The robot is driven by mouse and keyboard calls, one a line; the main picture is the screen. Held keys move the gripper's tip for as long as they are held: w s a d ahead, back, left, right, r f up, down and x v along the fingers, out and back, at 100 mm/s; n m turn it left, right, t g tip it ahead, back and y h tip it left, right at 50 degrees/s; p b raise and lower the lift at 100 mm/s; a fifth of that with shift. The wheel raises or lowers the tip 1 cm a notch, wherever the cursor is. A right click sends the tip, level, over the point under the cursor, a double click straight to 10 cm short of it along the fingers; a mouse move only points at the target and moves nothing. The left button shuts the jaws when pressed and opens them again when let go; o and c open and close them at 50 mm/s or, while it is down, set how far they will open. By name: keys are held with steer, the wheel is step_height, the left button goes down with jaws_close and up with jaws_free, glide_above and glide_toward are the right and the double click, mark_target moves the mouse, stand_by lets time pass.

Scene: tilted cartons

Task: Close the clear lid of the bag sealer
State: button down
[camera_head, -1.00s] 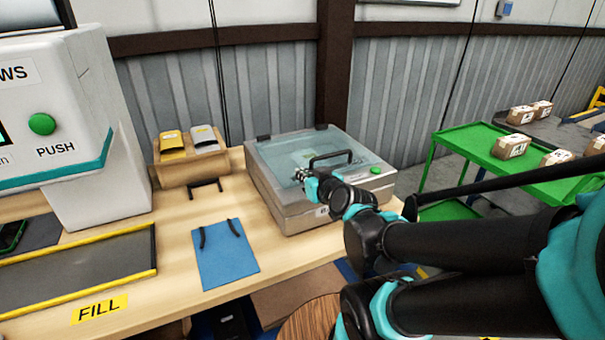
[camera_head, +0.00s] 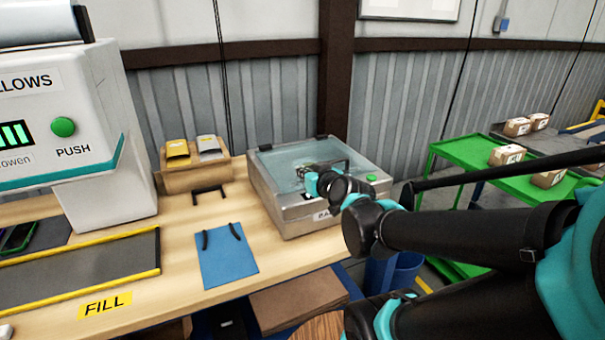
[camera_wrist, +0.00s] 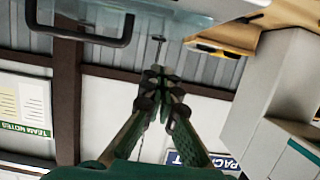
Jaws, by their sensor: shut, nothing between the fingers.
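The bag sealer (camera_head: 295,219) is a grey metal box on the bench, with a green button on its right. Its clear lid (camera_head: 279,164) lies low across the top; I cannot tell whether it is fully down. The dark lid handle (camera_head: 338,162) is partly hidden by my arm. It also shows at the upper left of the wrist view (camera_wrist: 90,40). My gripper (camera_head: 306,171) is over the lid beside the handle, its fingertips hard to make out. In the wrist view my gripper (camera_wrist: 157,74) has its fingers together and empty, apart from the handle.
A blue bag (camera_head: 227,256) lies left of the sealer. A cardboard holder (camera_head: 193,174) with yellow and grey pouches stands behind it. A large white machine (camera_head: 60,120) and a yellow-edged tray (camera_head: 90,268) are further left. A green cart (camera_head: 470,150) with boxes stands right.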

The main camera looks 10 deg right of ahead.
steer(key=shift+s+d+f, duration=1.25)
steer(key=shift+s+f, duration=0.2)
steer(key=shift+s, duration=2.3)
steer(key=f+g, duration=0.1)
steer(key=f, duration=0.2)
steer(key=s+f+g+h, duration=0.1)
steer(key=f+g, duration=0.1)
steer(key=f, duration=0.1)
steer(key=s+d+f+g, duration=0.1)
steer(key=f+g, duration=0.1)
steer(key=f, duration=0.2)
steer(key=shift+s+m, duration=0.25)
steer(key=shift+m, duration=0.15)
steer(key=s+d+f+m+g+h, duration=0.2)
steer(key=s+d+f+g+h, duration=0.1)
steer(key=s+d+f+g, duration=0.1)
step_height(320, 180, down, 3)
steer(key=s+d, duration=0.1)
steer(key=d, duration=0.1)
steer(key=shift+d+r+m+g+h, duration=0.2)
steer(key=shift+d+m+g+h, duration=0.1)
steer(key=shift+d+m+g, duration=0.1)
